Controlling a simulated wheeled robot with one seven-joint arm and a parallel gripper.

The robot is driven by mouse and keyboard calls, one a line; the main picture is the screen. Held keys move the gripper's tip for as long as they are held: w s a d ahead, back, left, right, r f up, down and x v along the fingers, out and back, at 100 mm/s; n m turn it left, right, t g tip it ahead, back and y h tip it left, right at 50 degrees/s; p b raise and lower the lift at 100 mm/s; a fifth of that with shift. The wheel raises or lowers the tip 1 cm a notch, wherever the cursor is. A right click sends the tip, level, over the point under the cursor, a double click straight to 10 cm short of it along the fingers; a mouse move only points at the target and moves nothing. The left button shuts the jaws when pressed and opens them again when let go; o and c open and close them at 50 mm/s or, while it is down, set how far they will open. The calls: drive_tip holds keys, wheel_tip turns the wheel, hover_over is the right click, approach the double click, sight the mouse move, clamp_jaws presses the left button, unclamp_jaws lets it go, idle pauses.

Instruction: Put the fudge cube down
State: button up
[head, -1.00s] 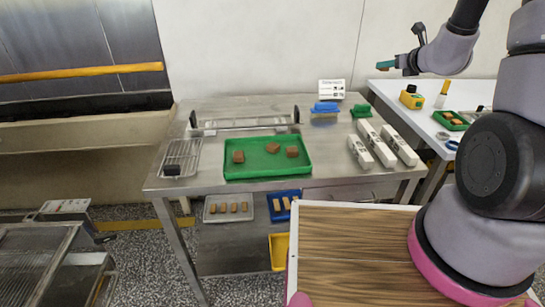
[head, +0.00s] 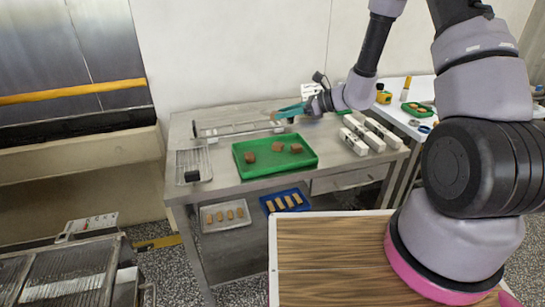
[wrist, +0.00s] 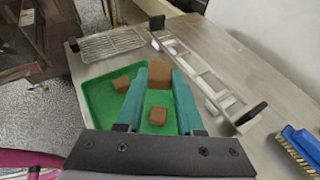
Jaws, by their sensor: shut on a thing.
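My gripper (head: 277,114) is shut on a brown fudge cube (wrist: 160,72), held between the tips of its teal fingers. In the head view the cube shows only as a small brown patch at the fingertips, above the back part of the steel table. The green tray (head: 240,171) lies below and nearer the front, with three brown pieces in it. In the wrist view two pieces (wrist: 121,84) (wrist: 157,115) show in the tray; the held cube and fingers hide part of it.
A long metal frame with black end handles (head: 235,127) lies behind the tray. A wire rack (head: 193,160) with a black block is at the left. White blocks (head: 363,137) stand at the right. A blue brush (wrist: 302,145) is near the table's right side. Trays of bars sit on the lower shelf.

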drive_tip(key=s+a+f+n+g, duration=0.2)
drive_tip(key=s+a+f+g, duration=0.1)
drive_tip(key=s+a, duration=0.1)
hover_over(274, 157)
wheel_tip(274, 157, down, 4)
drive_tip(key=shift+a+f, duration=0.1)
drive_tip(key=shift+y, duration=0.3)
drive_tip(key=shift+f, duration=2.35)
drive_tip(key=o, duration=0.7)
drive_tip(key=shift+f, duration=0.15)
